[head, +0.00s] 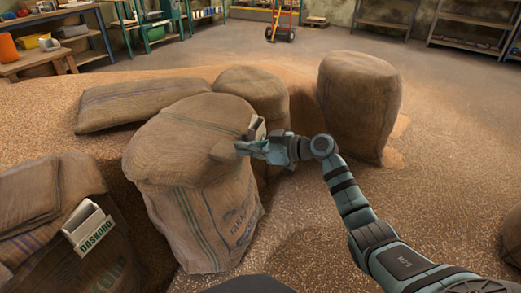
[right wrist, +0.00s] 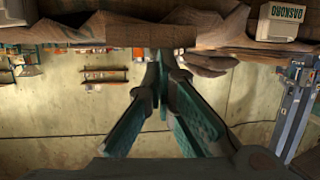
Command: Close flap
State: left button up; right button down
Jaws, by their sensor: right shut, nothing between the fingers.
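A large burlap sack (head: 200,200) with printed green stripes and lettering stands upright in the middle of the head view. Its brown cloth top (head: 185,135) lies over the mouth like a flap, with a small raised bulge on the right side. My right gripper (head: 240,148) is shut and empty beside this bulge, at the sack's upper right edge. I cannot tell whether it touches the cloth. In the right wrist view its fingers (right wrist: 160,62) meet near brown cloth (right wrist: 152,32). My left gripper is not in view.
A pale box (head: 90,228) marked DASKORO is at another sack (head: 28,190) on the left. A lying sack (head: 140,103) and two standing sacks (head: 252,90) (head: 358,95) are behind, with loose grain around. Open floor lies at the right. Shelves (head: 470,35) line the far wall.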

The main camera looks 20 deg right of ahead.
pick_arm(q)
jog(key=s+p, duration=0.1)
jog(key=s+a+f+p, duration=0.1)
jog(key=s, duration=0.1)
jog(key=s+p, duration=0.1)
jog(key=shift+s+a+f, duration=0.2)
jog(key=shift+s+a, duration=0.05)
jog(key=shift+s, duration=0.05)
pick_arm(e)
jog(key=s+d, duration=0.6)
jog(key=s, duration=0.1)
jog(key=shift+d+r, duration=0.25)
jog(key=shift+r, duration=0.05)
